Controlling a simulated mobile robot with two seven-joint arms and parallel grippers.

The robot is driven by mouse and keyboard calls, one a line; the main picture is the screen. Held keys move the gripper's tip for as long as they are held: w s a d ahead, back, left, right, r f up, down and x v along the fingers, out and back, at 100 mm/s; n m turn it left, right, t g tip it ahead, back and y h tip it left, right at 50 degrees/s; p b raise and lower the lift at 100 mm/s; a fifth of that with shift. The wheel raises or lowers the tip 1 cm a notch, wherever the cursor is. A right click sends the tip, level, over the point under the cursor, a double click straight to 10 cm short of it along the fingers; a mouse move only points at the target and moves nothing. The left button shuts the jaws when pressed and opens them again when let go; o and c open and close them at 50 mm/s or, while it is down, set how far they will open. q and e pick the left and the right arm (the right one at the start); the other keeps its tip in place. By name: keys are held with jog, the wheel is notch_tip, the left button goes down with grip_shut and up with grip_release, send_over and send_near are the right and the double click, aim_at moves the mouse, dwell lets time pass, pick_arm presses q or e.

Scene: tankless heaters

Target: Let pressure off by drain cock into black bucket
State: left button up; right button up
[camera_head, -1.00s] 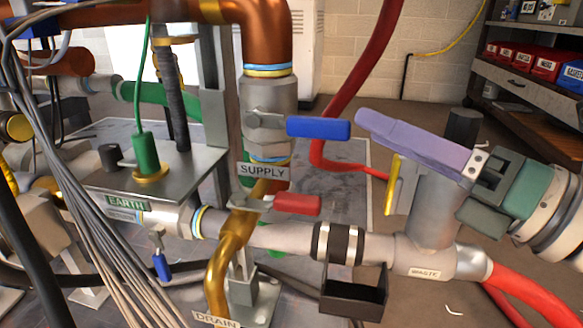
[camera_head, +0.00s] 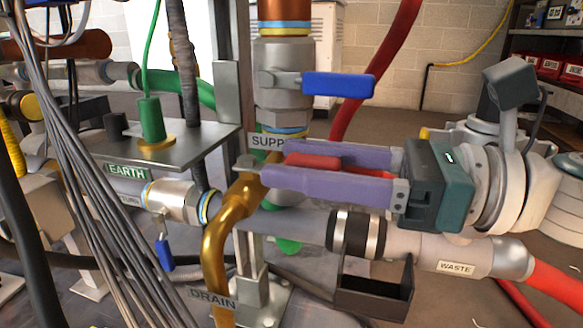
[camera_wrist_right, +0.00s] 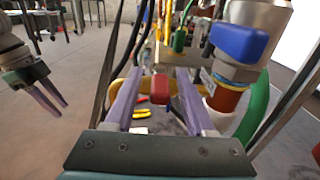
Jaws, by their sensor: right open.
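The drain cock's red handle (camera_head: 312,161) sits on the brass drain pipe (camera_head: 215,250), beside the SUPPLY label. The pipe bends down to a DRAIN label. My right gripper (camera_head: 276,166) is open, with its purple fingers on either side of the red handle. In the right wrist view the red handle (camera_wrist_right: 160,88) shows between the fingers; I cannot tell whether they touch it. My left gripper (camera_wrist_right: 58,107) is off to the left in that view, its fingers apart and empty. I cannot make out a black bucket for certain.
A blue-handled valve (camera_head: 338,85) is just above my right gripper. An open black box (camera_head: 375,295) is below the WASTE pipe (camera_head: 455,252). Grey cables (camera_head: 85,170) hang at the left. A green EARTH fitting (camera_head: 150,120) stands on a metal plate.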

jog(key=shift+a, duration=0.35)
jog(key=shift+w, duration=0.1)
grip_shut()
dwell(1.1)
